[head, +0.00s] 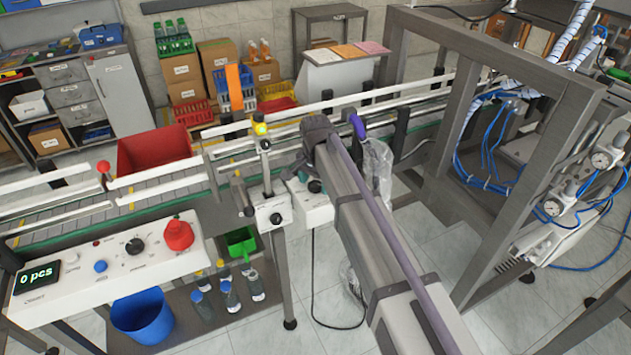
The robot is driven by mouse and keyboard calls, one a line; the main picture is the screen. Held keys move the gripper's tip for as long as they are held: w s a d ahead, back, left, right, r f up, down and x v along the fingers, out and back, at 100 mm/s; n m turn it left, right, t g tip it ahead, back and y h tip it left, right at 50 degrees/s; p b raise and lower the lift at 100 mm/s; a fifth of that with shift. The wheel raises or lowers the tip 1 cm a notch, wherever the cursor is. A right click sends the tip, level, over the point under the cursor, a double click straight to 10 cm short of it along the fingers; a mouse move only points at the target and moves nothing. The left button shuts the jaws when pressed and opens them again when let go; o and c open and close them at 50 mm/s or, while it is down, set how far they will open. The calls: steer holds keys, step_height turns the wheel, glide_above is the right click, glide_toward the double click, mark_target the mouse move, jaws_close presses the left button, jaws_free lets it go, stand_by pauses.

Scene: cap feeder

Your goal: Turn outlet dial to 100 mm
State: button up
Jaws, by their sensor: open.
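My arm reaches from the lower right to the guide rails of the conveyor (150,190). My gripper (302,170) is at its far end, open, small and dark, pointing down close to a white box (312,212) on the conveyor's near side. A dark round knob (315,186) shows on that box, next to the gripper; I cannot tell whether they touch.
A control panel (60,295) with a red button (178,234), a black knob (135,246) and a "0 pcs" display stands at left. A yellow-topped post (262,145) rises beside the gripper. A grey frame (480,190) stands right.

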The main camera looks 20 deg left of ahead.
mark_target(316, 185)
step_height(316, 185, up, 10)
steer(key=p, duration=0.9)
steer(key=shift+r+p, duration=0.2)
steer(key=shift+p, duration=0.15)
steer(key=s+d+f+n+b, duration=0.1)
steer(key=s+d, duration=0.5)
steer(key=d, duration=0.6)
steer(key=s+d+f+n+b, duration=0.1)
steer(key=s+d, duration=0.6)
steer(key=d, duration=0.5)
steer(key=s+d+f+n+b, duration=0.2)
steer(key=s+d, duration=0.5)
steer(key=d, duration=0.6)
